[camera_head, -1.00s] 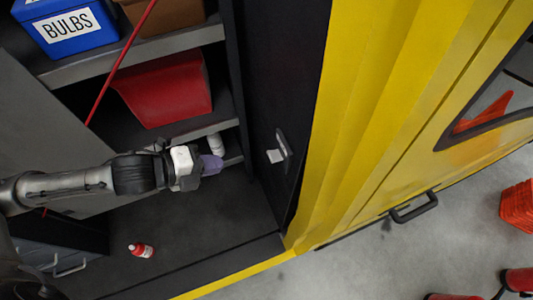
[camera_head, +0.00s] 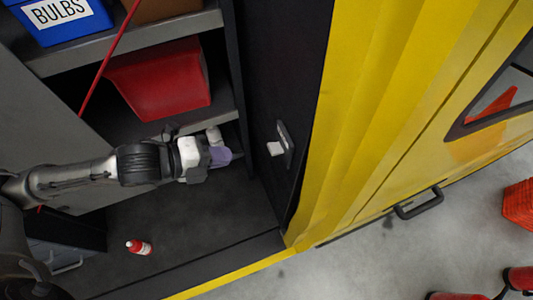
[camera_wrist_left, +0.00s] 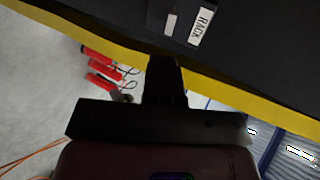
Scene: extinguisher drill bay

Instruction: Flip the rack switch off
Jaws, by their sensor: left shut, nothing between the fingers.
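The rack switch (camera_head: 286,146) is a dark plate with a white lever (camera_head: 275,149), mounted on the dark inner side wall of the cabinet. In the left wrist view the white lever (camera_wrist_left: 171,23) sits beside a white label reading RACK (camera_wrist_left: 201,26), at the top of the picture. My left gripper (camera_head: 222,156) is to the left of the switch in the head view, apart from it, with its purple-grey end toward it. Its dark fingers (camera_wrist_left: 165,75) are shut and empty, below the switch in the wrist view. My right gripper is not in view.
Shelves with a red bin (camera_head: 160,80) and a blue BULBS bin (camera_head: 62,18) are above my left arm. A red bottle (camera_head: 139,247) lies on the cabinet floor. A yellow panel (camera_head: 370,110) with a black handle (camera_head: 418,203) is right of the switch.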

